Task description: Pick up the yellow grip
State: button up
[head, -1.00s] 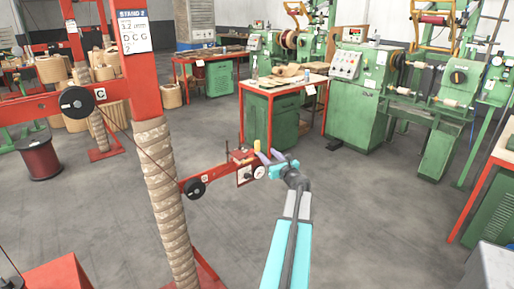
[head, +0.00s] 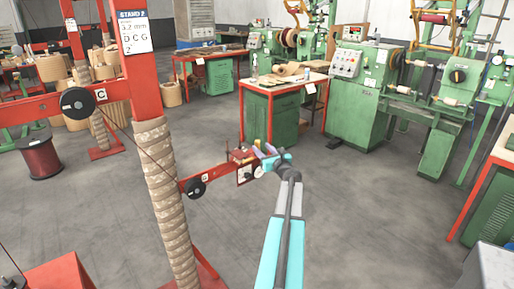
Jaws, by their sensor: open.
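My gripper (head: 264,150) is open at the end of my turquoise and grey arm.
The wrapped post (head: 163,195) with the stand sign stands close on the left. Small black pulleys (head: 194,188) and a thin wire run along the red arm. A red-topped table (head: 290,83) and green machines stand behind. The floor between is clear.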

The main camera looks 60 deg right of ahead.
aim_at(259, 146)
jog(key=shift+p+x, duration=0.8)
jog(key=shift+x, duration=1.8)
jog(key=shift+c, duration=0.5)
grip_shut()
